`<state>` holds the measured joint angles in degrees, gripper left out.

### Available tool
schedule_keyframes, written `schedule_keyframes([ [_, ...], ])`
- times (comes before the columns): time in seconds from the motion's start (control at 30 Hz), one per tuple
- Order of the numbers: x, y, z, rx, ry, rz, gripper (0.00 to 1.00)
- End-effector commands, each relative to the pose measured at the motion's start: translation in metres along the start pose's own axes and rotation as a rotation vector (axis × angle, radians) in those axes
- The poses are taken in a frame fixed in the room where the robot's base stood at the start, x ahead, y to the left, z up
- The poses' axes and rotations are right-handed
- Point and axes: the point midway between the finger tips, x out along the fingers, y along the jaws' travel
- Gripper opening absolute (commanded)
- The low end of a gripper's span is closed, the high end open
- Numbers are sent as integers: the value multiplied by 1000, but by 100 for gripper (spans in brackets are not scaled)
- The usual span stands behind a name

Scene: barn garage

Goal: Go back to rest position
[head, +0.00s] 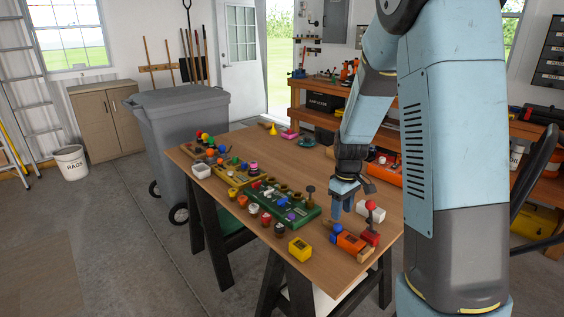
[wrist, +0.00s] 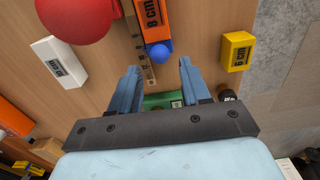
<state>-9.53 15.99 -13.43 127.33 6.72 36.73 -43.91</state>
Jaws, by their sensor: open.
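My gripper (head: 346,195) points down above the right half of the wooden table (head: 265,143). In the wrist view my gripper (wrist: 158,80) has its two blue fingers spread apart with nothing held between them. Below and beyond the fingers lie an orange block (wrist: 150,14) marked in cm and a small blue ball (wrist: 160,53). A red ball (wrist: 75,18) looms large at the upper left. A white block (wrist: 59,62) lies left of the fingers and a yellow block (wrist: 236,52) lies to the right.
A green holder (head: 283,208) with several coloured pieces stands on the table left of my gripper. A grey wheeled bin (head: 180,120) stands behind the table's left end. A workbench (head: 310,112) with tools stands at the back. Open concrete floor (head: 110,220) lies left.

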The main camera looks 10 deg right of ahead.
Motion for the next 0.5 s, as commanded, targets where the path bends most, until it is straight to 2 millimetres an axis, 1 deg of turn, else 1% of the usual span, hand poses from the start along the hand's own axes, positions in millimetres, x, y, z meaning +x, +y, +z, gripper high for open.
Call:
schedule_keyframes([
  [0.27,-67,-21,19,103,92,20,47],
  [0.5,-122,-45,46,205,171,37,47],
])
